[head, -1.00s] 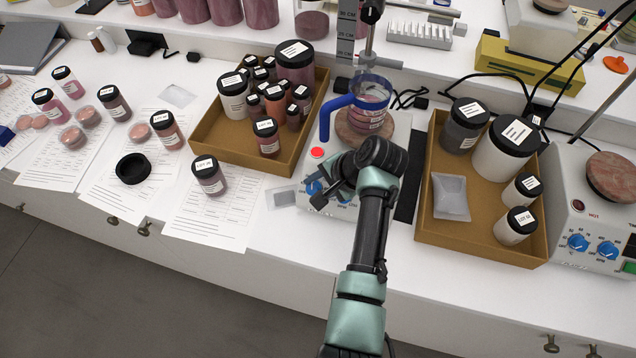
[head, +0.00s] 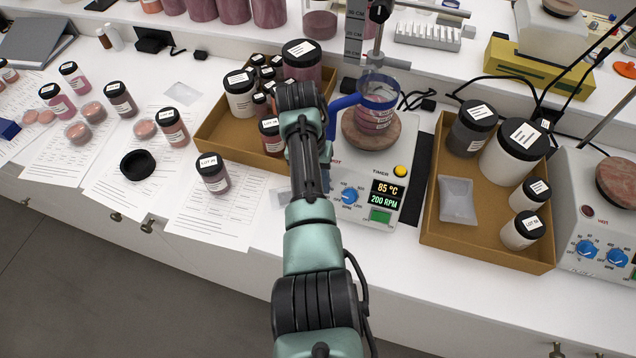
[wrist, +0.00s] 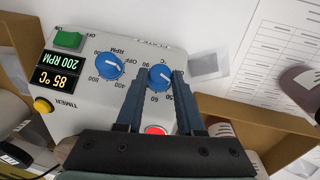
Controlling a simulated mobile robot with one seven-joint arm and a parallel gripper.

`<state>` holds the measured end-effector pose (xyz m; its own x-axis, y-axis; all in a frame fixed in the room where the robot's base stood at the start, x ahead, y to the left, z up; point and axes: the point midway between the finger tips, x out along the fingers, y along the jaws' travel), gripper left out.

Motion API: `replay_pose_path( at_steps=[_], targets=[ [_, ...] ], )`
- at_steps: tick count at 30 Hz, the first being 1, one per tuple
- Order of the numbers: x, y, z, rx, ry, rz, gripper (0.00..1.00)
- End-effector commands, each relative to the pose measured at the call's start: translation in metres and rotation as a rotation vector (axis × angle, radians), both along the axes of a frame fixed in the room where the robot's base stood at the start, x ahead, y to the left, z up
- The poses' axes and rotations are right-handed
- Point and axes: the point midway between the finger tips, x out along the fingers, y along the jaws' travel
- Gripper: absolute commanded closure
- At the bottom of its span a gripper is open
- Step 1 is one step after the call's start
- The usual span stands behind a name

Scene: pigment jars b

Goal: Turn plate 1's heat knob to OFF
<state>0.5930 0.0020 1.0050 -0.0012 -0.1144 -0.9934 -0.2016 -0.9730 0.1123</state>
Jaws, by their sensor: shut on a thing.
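The hot plate with the lit 85 °C and 200 RPM display (head: 384,193) stands at mid-bench in the head view; it shows upside down in the wrist view (wrist: 80,110). Its blue heat knob (wrist: 160,77), on the °C dial, sits between the fingers of my gripper (wrist: 163,80), which is shut on it. The exact setting of its pointer is hard to read. The blue RPM knob (wrist: 109,65) is beside it, clear of the fingers; it also shows in the head view (head: 349,196). My arm hides the heat knob and fingertips in the head view.
A beaker with a blue collar and handle (head: 377,97) stands on the plate's round top. The red lamp (wrist: 155,130) is lit close to the fingers. Jar trays flank the plate, the right one (head: 470,240) holding several jars. A second hot plate (head: 590,225) stands far right.

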Motion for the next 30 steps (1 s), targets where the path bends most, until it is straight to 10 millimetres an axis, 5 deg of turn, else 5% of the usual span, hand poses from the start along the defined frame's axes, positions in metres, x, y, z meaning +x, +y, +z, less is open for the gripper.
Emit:
replay_pose_path(
  at_steps=[30],
  targets=[
    [-0.004,0.012,-0.009,-0.616,0.206,0.629,1.0]
  ],
)
